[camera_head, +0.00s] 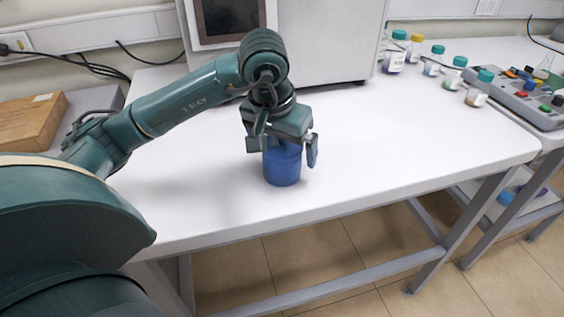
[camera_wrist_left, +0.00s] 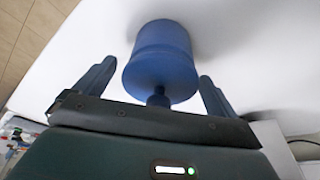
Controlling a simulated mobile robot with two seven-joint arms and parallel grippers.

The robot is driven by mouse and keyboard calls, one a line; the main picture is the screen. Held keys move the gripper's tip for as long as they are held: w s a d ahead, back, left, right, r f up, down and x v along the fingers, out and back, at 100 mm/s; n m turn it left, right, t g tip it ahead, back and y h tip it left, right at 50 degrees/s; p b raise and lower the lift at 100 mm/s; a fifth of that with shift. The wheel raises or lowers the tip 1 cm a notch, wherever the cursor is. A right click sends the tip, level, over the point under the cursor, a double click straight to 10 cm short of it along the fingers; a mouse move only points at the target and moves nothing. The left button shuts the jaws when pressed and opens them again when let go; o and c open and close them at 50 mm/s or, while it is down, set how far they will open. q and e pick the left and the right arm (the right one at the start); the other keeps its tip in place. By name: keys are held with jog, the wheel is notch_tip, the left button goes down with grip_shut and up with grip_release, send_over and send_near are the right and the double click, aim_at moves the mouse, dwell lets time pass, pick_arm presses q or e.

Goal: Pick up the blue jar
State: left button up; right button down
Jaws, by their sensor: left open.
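The blue jar (camera_head: 282,167) stands upright on the white table (camera_head: 400,140), near its front edge. My left gripper (camera_head: 284,150) is above the jar and pointing down, with its fingers apart on either side of the jar's upper part. In the left wrist view the blue jar (camera_wrist_left: 162,62) lies between and beyond the two open fingers of my left gripper (camera_wrist_left: 158,88), with a visible gap on each side. The jar's top is partly hidden by the gripper in the head view. My right gripper is not in view.
A large pale machine (camera_head: 325,40) stands behind the jar. Several small bottles (camera_head: 453,73) and a grey case with coloured parts (camera_head: 520,95) are at the back right. A wooden box (camera_head: 32,118) is at the left. The table right of the jar is clear.

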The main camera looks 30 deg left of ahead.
pick_arm(q)
jog(key=shift+w+f, duration=0.15)
jog(key=shift+f, duration=0.4)
jog(key=shift+c, duration=0.6)
jog(key=c, duration=1)
